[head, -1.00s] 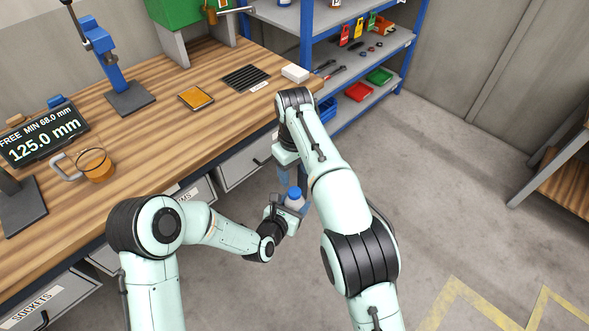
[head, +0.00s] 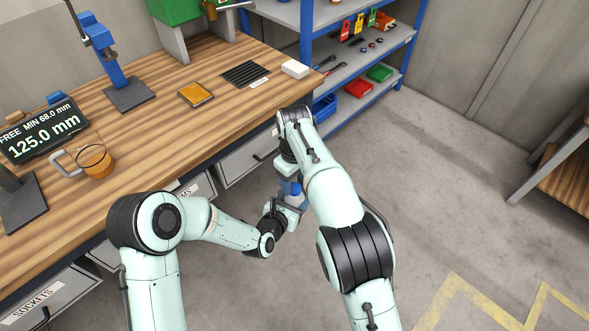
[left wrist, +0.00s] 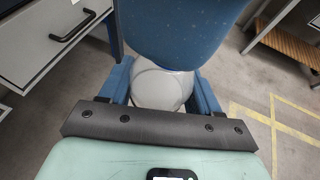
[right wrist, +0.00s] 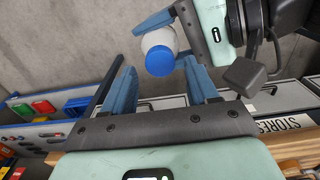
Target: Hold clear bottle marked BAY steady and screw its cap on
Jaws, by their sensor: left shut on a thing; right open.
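The bottle (right wrist: 160,38) is whitish and has a blue cap (right wrist: 160,61) on its end; I cannot tell how tightly the cap sits. No BAY marking is readable. My left gripper (head: 292,204) is shut on the bottle body, in front of the bench drawers; the bottle also shows between its blue fingers in the left wrist view (left wrist: 160,88). A large blue shape there, apparently the cap, fills the top middle. My right gripper (right wrist: 162,80) is open, with the cap just ahead of and between its fingertips. In the head view my right arm partly covers the cap (head: 290,188).
The wooden bench (head: 150,130) with drawers runs along the left. It bears a glass mug (head: 95,160), a display (head: 42,132) and an orange tray (head: 196,95). A blue-framed shelf (head: 350,75) stands behind.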

